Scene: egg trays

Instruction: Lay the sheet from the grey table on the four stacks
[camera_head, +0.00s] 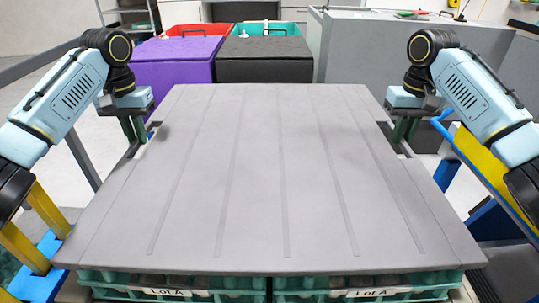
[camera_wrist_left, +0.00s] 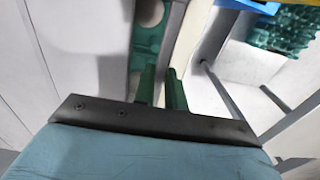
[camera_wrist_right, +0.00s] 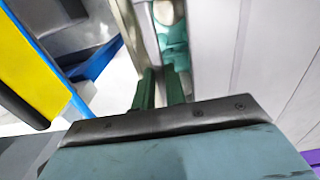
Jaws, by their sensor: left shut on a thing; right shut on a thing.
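The sheet (camera_head: 255,170) is a large grey board with several straight grooves. It lies level over the stacks and hides most of them. Two green stacks, the left front one (camera_head: 175,284) and the right front one (camera_head: 365,284), show below its near edge; I cannot tell whether it touches them. My left gripper (camera_head: 137,133) is shut at a notch on the sheet's left edge. My right gripper (camera_head: 402,133) is shut at the matching notch on the right edge. The wrist views show green tray and eggs beside the left fingers (camera_wrist_left: 162,88) and right fingers (camera_wrist_right: 161,90).
A purple-sided box (camera_head: 175,68) and a dark-sided box (camera_head: 265,58) stand behind the sheet. A grey counter (camera_head: 345,50) is at the back right. Blue and yellow frames flank both sides, the right one (camera_head: 485,170) close to my right arm.

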